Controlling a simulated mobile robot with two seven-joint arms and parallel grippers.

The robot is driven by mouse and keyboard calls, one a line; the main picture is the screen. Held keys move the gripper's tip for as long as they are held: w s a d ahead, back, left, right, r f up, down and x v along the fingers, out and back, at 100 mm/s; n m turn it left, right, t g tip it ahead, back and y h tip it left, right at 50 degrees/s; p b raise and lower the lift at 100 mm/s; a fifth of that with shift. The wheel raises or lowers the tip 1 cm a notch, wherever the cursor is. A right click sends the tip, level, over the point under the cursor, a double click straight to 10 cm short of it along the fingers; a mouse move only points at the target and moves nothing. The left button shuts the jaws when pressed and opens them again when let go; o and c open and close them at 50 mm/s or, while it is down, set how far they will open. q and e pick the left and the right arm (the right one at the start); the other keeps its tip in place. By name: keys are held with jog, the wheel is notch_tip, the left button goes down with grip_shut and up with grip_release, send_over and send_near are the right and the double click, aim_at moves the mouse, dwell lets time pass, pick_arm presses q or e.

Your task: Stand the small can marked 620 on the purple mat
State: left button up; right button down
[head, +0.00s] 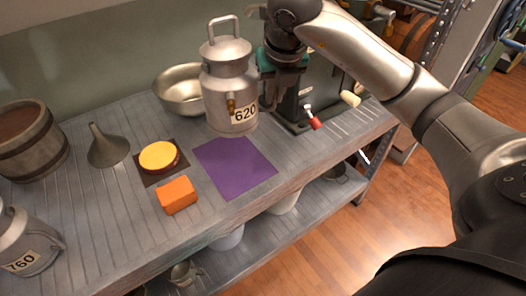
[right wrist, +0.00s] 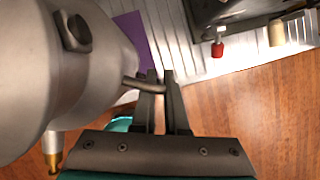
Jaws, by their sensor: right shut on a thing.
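The small metal can marked 620 (head: 229,88) is upright in the head view, behind the purple mat (head: 234,168). It seems held a little above the bench, though the gap under it is hard to judge. My right gripper (head: 284,88) is at the can's right side. In the right wrist view the can (right wrist: 55,75) fills the left side, and the gripper's fingers (right wrist: 160,100) are shut on its side handle. The mat is bare; a corner of it (right wrist: 134,32) shows beyond the can. My left gripper is not in view.
A metal bowl (head: 180,91) is behind the can; a dark machine with a red handle (head: 315,122) is to its right. An orange block (head: 176,195), yellow-topped round thing (head: 159,157), funnel (head: 107,146), barrel (head: 30,142) and can marked 760 (head: 25,245) stand left.

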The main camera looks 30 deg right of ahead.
jog(key=shift+w+f+b, duration=0.1)
jog(key=shift+f+b, duration=2.2)
jog(key=shift+f, duration=5.5)
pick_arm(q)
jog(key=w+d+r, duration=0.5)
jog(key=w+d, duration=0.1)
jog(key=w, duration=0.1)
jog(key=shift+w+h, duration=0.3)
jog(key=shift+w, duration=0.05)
pick_arm(e)
jog(key=shift+f, duration=0.35)
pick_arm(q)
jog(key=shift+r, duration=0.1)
pick_arm(e)
jog(key=shift+f, duration=0.1)
jog(key=c, duration=1.4)
grip_release()
jog(key=shift+f, duration=0.1)
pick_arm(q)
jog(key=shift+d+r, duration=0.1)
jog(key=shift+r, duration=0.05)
pick_arm(e)
jog(key=o, duration=0.5)
jog(key=shift+c, duration=0.2)
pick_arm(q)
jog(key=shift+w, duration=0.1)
